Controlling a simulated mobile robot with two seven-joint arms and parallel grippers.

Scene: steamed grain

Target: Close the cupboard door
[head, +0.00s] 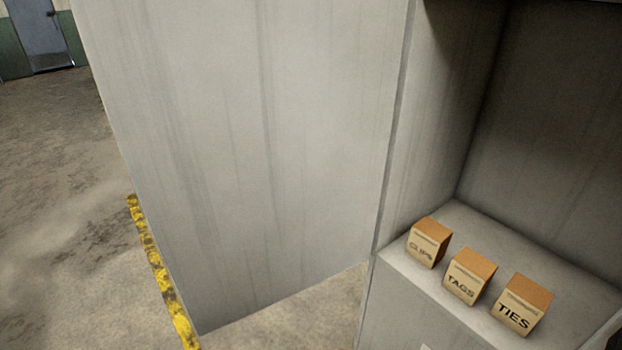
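The cupboard door (245,150) is a large pale grey panel with dark vertical streaks. It stands wide open, swung out to the left of the cupboard (505,125) and joined along the cupboard's left front edge. The cupboard interior is open to view on the right side of the head view. No handle shows on the visible face of the door. Neither of my grippers is in view.
Three small boxes labelled CLIPS (428,243), TAGS (468,277) and TIES (521,306) stand in a row on the cupboard's shelf. A yellow floor stripe (160,275) runs past the door's lower left. Concrete floor (50,200) is clear at left.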

